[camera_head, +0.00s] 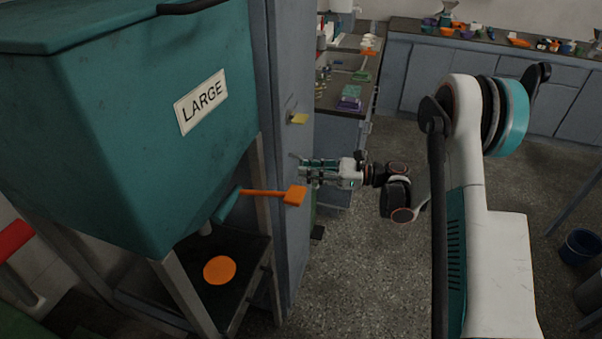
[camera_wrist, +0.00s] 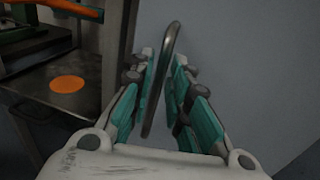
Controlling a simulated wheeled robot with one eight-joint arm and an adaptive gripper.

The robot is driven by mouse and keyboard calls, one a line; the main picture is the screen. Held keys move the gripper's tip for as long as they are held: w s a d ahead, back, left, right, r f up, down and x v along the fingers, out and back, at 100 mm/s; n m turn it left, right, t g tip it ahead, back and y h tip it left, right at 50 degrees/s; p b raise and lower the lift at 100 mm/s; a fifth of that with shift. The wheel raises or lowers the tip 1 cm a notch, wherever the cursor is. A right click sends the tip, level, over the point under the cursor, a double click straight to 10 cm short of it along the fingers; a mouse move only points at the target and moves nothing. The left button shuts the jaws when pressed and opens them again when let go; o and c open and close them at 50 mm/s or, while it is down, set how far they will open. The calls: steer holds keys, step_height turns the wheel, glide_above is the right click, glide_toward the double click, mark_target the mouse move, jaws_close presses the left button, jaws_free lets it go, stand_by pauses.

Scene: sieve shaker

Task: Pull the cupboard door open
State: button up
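The cupboard is tall and grey, and its door (camera_head: 292,90) faces right in the head view. The door fills the right of the wrist view as a plain grey panel (camera_wrist: 250,60). A curved metal bar handle (camera_wrist: 174,36) stands out from the door in the wrist view. My gripper (camera_head: 304,170) is at the door, at about mid height. In the wrist view my gripper (camera_wrist: 165,65) has its teal-padded fingers apart, one on each side of the handle. A gap shows between the handle and the right finger. The door looks shut. In the head view my fingers hide most of the handle.
A teal hopper marked LARGE (camera_head: 202,103) on a metal frame stands left of the cupboard. An orange-handled valve lever (camera_head: 270,194) sticks out beside the door. A yellow tag (camera_head: 299,118) is above my gripper.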

steer(key=shift+w+a, duration=0.25)
steer(key=shift+a, duration=0.85)
jaws_close()
